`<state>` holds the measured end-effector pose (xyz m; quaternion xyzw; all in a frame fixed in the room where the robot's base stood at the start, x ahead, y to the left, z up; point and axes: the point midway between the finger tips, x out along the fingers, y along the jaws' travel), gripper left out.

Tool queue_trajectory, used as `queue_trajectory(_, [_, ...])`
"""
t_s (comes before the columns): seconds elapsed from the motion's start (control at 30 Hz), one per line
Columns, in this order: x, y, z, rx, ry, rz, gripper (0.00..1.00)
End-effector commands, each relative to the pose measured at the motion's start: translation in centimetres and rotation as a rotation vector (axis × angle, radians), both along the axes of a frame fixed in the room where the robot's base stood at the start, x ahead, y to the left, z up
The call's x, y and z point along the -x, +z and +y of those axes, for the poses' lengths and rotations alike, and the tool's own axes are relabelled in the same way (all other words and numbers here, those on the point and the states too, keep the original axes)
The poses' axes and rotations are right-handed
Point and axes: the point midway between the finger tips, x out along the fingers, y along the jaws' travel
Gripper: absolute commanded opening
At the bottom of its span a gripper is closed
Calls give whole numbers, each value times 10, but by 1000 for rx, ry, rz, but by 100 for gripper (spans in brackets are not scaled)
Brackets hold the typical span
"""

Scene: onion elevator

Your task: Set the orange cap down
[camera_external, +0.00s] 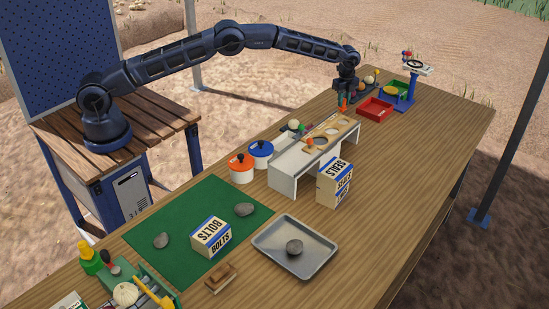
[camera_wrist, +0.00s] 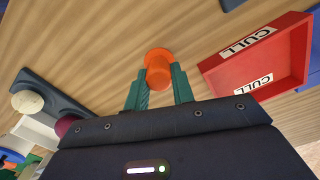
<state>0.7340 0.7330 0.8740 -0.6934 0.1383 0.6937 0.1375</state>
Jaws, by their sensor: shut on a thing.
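The orange cap (camera_wrist: 158,60) is between the teal fingertips of my gripper (camera_wrist: 158,78) in the wrist view, with bare wooden table behind it. My gripper is shut on it. In the external view, my gripper (camera_external: 343,97) is low over the table's far part, left of the red tray, and the orange cap (camera_external: 342,104) shows at its tips. I cannot tell whether the cap touches the table.
A red CULL tray (camera_external: 375,110) is just right of my gripper; it also shows in the wrist view (camera_wrist: 300,75). A white stand with a holed wooden top (camera_external: 290,165) is nearer the camera, beside a SEALS box (camera_external: 333,183).

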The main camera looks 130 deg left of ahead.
Motion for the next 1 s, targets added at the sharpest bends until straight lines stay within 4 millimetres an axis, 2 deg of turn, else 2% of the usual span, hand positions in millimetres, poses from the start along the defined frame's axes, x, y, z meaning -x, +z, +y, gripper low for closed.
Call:
queue_trajectory(0.1, [0,-8,0,-1,0,0,3])
queue_trajectory(0.47, [0,-12,0,-1,0,0,3])
queue_trajectory(0.5, [0,-11,0,-1,0,0,32])
queue_trajectory(0.57, [0,-11,0,-1,0,0,44])
queue_trajectory(0.87, [0,-10,0,-1,0,0,46])
queue_trajectory(1.0, [0,-1,0,-1,0,-2,46])
